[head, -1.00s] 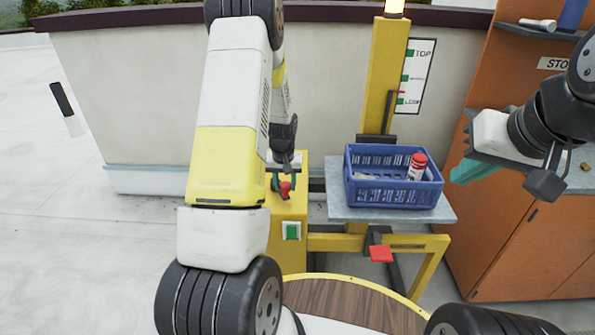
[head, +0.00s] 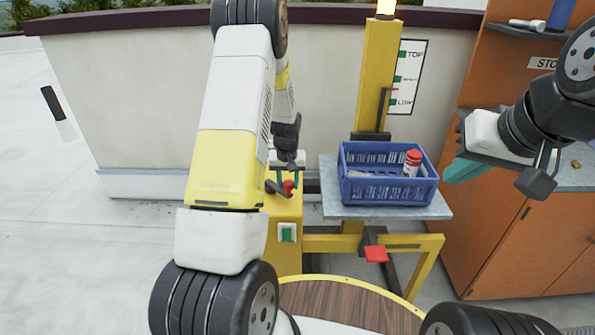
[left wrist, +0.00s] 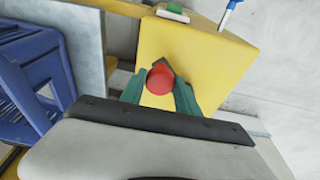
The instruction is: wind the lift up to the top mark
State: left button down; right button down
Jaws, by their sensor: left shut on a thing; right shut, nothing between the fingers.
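The lift is a yellow mast (head: 377,75) with a grey platform (head: 333,185) carrying a blue crate (head: 388,190). Its scale board (head: 417,60) reads TOP, a middle mark and LOW; a red pointer (head: 391,90) sits a little above LOW. A crank with a red knob (head: 289,187) is on the yellow winch box (head: 284,258). My left gripper (head: 283,178) is shut on the red knob, which shows between its green fingers in the left wrist view (left wrist: 160,80). My right gripper (head: 462,170) is shut and empty, right of the crate.
A red-and-white can (head: 412,163) stands in the crate. A green button (head: 287,232) is on the winch box front, and a red pedal (head: 376,254) sits below the platform. An orange cabinet (head: 500,240) stands at the right, a low wall (head: 150,100) behind.

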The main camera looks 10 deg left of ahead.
pick_arm(q)
jog(key=shift+w+d, duration=0.4)
jog(key=shift+w+d+r, duration=0.1)
jog(key=shift+w+d, duration=0.1)
jog(key=shift+w, duration=0.3)
jog(key=shift+w+d, duration=0.15)
jog(key=shift+w, duration=0.3)
jog(key=shift+w+d, duration=0.15)
jog(key=shift+w, duration=0.95)
